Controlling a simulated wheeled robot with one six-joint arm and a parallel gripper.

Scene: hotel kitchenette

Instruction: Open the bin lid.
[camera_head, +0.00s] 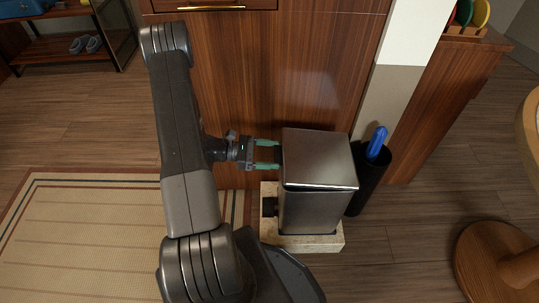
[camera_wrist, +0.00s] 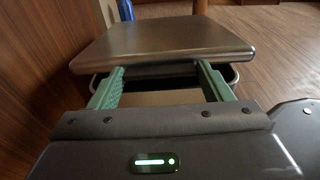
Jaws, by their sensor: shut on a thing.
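The bin (camera_head: 310,212) is a brushed-metal box standing on a pale stone-like base. Its metal lid (camera_head: 318,158) is on top; in the wrist view the lid (camera_wrist: 165,40) stands a little above the bin's dark rim (camera_wrist: 236,76), with a dark gap between. My gripper (camera_head: 277,155) is at the left edge of the lid, its two green fingers spread apart along that edge. In the wrist view my gripper (camera_wrist: 161,70) has its fingertips against the near edge of the lid, shut on it. The exact contact under the lid is hidden.
A black cylinder holder (camera_head: 372,178) with a blue item stands right of the bin. A wooden cabinet (camera_head: 330,62) is close behind. A striped rug (camera_head: 85,235) lies at left, and a round wooden table foot (camera_head: 495,258) is at right.

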